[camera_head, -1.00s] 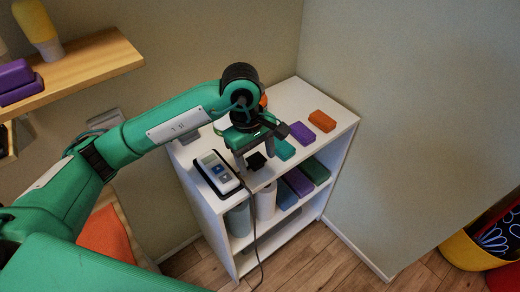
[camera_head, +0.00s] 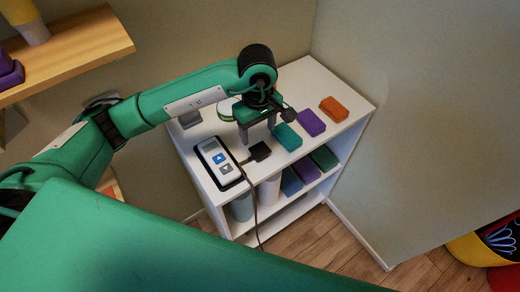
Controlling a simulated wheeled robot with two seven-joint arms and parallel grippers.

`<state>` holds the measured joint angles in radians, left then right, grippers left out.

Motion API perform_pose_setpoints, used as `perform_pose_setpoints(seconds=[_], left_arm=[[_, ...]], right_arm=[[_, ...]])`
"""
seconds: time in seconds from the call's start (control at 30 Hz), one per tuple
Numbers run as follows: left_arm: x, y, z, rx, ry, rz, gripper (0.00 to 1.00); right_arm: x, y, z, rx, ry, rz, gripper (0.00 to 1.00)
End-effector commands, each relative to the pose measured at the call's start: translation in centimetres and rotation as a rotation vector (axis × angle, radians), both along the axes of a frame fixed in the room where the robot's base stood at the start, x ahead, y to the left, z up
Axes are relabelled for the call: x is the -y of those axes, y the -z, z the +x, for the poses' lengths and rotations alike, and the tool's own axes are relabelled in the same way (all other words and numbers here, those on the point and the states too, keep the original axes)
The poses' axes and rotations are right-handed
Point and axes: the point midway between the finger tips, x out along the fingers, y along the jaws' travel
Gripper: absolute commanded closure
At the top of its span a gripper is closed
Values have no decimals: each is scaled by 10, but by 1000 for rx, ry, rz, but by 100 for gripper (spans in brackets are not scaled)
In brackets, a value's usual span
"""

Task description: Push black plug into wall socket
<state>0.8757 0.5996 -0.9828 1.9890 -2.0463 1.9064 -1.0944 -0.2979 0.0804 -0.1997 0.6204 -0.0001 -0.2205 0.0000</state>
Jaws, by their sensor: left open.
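The black plug (camera_head: 261,151) lies on the white shelf top, with its cable running down past the shelf's front edge. My left gripper (camera_head: 257,136) is open and points down just behind the plug. Its fingers are apart, and nothing shows between them. I cannot tell whether a fingertip touches the plug. A grey plate on the wall (camera_head: 103,99) is mostly hidden behind my left arm; I cannot tell whether it is the wall socket. My right gripper is not in view.
A grey-white handset (camera_head: 219,163) lies left of the plug on the white shelf unit (camera_head: 295,78). Teal (camera_head: 287,137), purple (camera_head: 311,123) and orange (camera_head: 334,109) blocks lie to the right. A wooden wall shelf (camera_head: 75,51) is at upper left. My green arm part covers the bottom.

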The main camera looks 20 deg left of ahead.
Motion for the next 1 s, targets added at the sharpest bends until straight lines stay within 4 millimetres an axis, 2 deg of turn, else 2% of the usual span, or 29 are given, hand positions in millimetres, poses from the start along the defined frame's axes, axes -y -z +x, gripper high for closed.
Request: perform_pose_setpoints(seconds=[0.07,0.2,0.5,0.7,1.0], left_arm=[[0,14,-2,-4,1,1,36],[0,33,-1,-4,1,0,36],[0,41,0,0,2,0,36],[1,44,0,-2,1,-1,36],[4,80,2,-4,0,0,36]], right_arm=[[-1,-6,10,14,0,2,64],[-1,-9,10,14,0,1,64],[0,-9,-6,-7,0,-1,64],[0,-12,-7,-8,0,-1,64],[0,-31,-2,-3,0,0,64]])
